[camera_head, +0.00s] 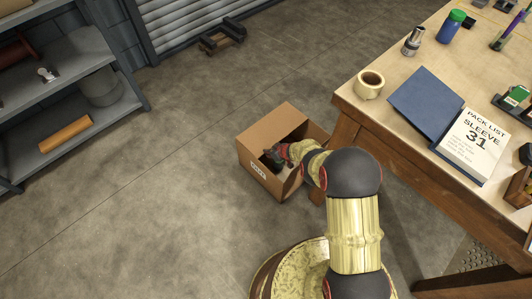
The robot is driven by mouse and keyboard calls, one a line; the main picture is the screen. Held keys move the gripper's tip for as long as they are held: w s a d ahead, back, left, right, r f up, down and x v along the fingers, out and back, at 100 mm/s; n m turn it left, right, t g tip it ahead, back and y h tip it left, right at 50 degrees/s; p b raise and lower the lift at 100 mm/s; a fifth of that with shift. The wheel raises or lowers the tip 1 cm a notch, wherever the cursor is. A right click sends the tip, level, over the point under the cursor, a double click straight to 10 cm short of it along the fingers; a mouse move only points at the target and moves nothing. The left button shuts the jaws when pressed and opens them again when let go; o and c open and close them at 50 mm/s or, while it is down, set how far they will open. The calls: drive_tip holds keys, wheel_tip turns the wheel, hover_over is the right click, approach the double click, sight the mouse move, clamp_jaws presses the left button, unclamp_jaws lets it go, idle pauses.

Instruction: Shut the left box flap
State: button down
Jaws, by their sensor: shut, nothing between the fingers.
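The cardboard box (256,173) stands on the concrete floor beside the workbench, with a white label on its near side. A flat brown panel (275,123) covers its upper-left part; it looks like the left flap lying about level, though I cannot tell if it is fully down. The right part of the top is open and dark inside, with a panel (317,133) standing at the right. My gripper (270,158) is shut and empty at the near side of the opening, by the panel's lower edge. My arm hides the box's near right part; contact is unclear.
A grey shelf (75,120) stands at the left. The floor left of the box is clear.

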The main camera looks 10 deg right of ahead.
drive_tip(key=shift+s+a+f, duration=0.1)
drive_tip(key=shift+s+f, duration=0.05)
drive_tip(key=shift+f, duration=0.2)
idle(0.4)
drive_tip(key=w+v, duration=0.1)
drive_tip(key=v, duration=0.6)
drive_tip(key=shift+r, duration=0.6)
idle(0.5)
drive_tip(key=shift+s, duration=0.1)
drive_tip(key=shift+r, duration=0.1)
